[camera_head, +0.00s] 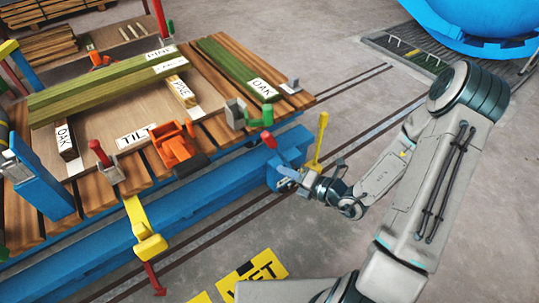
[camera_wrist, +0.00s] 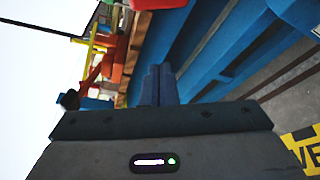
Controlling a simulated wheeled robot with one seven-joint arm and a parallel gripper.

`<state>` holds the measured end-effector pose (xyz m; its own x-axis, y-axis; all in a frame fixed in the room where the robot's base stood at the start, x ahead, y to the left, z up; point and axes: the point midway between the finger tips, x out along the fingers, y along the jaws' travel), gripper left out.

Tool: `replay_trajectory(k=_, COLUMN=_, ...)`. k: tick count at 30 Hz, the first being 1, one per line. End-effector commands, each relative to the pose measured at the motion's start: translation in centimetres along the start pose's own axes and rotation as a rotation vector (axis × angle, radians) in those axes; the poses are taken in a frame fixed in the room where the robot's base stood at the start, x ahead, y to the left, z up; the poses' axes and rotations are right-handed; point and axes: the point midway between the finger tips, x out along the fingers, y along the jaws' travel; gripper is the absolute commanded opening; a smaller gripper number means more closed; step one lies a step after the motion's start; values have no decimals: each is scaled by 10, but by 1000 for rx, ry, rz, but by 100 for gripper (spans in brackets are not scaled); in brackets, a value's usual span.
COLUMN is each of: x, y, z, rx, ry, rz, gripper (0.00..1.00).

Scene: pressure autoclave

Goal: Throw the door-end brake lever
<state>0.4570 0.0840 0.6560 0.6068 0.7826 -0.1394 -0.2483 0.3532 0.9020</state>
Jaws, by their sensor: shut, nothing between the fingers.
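A yellow lever (camera_head: 320,138) with a knobbed top stands nearly upright at the right end of the blue trolley frame (camera_head: 215,172), the end nearest the big blue vessel. A red-tipped part (camera_head: 269,139) shows on the frame just left of it; I cannot tell which of them is the door-end brake lever. My gripper (camera_head: 283,174) is shut and empty, at the side of the frame's end, below and left of the yellow lever. Contact cannot be told. In the wrist view its dark fingers (camera_wrist: 158,82) are together, pointing along blue beams (camera_wrist: 210,70).
Labelled timber (camera_head: 110,85) lies on the slatted deck. An orange clamp (camera_head: 180,147) and a green clamp (camera_head: 260,118) sit along its near edge. Another yellow lever (camera_head: 145,230) hangs farther left. Rails (camera_head: 350,88) cross the floor to the blue vessel (camera_head: 480,25).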

Motion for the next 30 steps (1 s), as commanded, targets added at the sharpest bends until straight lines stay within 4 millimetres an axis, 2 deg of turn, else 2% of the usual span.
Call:
replay_trajectory(k=14, x=6, y=-3, z=0, rx=13, ry=-8, rz=-3, gripper=0)
replay_trajectory(k=20, x=37, y=-4, z=0, rx=11, ry=-6, rz=-1, gripper=0)
replay_trajectory(k=28, x=95, y=-4, z=0, rx=11, ry=-6, rz=-1, gripper=0)
replay_trajectory(k=30, x=100, y=-4, z=7, rx=9, ry=-12, rz=-5, gripper=0)
